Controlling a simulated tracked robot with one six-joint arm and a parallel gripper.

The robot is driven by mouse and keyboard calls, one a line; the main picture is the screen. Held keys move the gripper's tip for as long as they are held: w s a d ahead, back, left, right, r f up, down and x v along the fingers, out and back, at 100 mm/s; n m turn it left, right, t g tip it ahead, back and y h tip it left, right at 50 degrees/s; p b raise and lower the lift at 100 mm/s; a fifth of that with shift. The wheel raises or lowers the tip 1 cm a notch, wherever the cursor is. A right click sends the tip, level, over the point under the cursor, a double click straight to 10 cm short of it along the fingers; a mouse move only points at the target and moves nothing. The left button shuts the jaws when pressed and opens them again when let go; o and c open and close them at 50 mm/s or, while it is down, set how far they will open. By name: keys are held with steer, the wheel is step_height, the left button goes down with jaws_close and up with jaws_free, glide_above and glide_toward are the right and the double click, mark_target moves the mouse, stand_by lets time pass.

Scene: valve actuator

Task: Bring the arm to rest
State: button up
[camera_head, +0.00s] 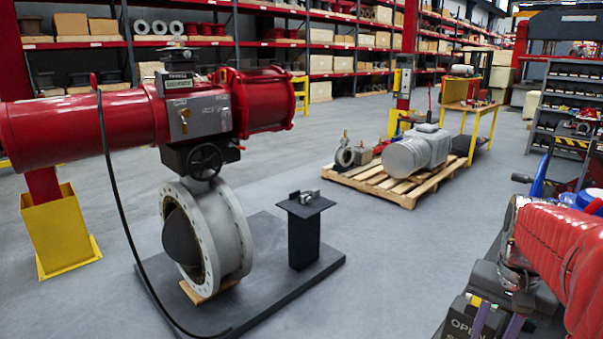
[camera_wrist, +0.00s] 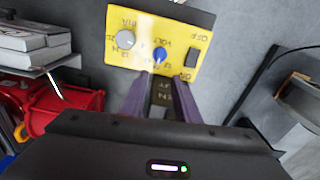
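My arm, with a red ribbed sleeve, reaches in at the lower right of the head view. My gripper (camera_head: 495,322) is at the bottom edge there, its two purple fingers apart and partly cut off. In the wrist view my gripper (camera_wrist: 162,76) points at a yellow control box (camera_wrist: 175,40) with a grey knob, a blue knob and a dark switch. The fingers stand apart, and a dark labelled surface shows between them. I cannot tell whether the fingers touch it. A dark panel marked OPEN (camera_head: 461,326) sits beside the fingers in the head view.
A red valve actuator (camera_head: 85,130) sits above a grey flanged valve (camera_head: 236,235) on a dark base plate. A black pedestal (camera_head: 303,240) stands beside it. A wooden pallet (camera_head: 400,192) carries a grey motor (camera_head: 419,152). Open floor lies between them. A dark shelf rack (camera_head: 560,100) is at right.

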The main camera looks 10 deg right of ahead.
steer(key=s+a+n+t, duration=0.2)
steer(key=a+n, duration=0.2)
steer(key=a, duration=0.8)
steer(key=s+a+n+t, duration=0.3)
steer(key=a+n, duration=0.2)
steer(key=a, duration=0.7)
steer(key=shift+a+r, duration=0.2)
steer(key=shift+r, duration=0.1)
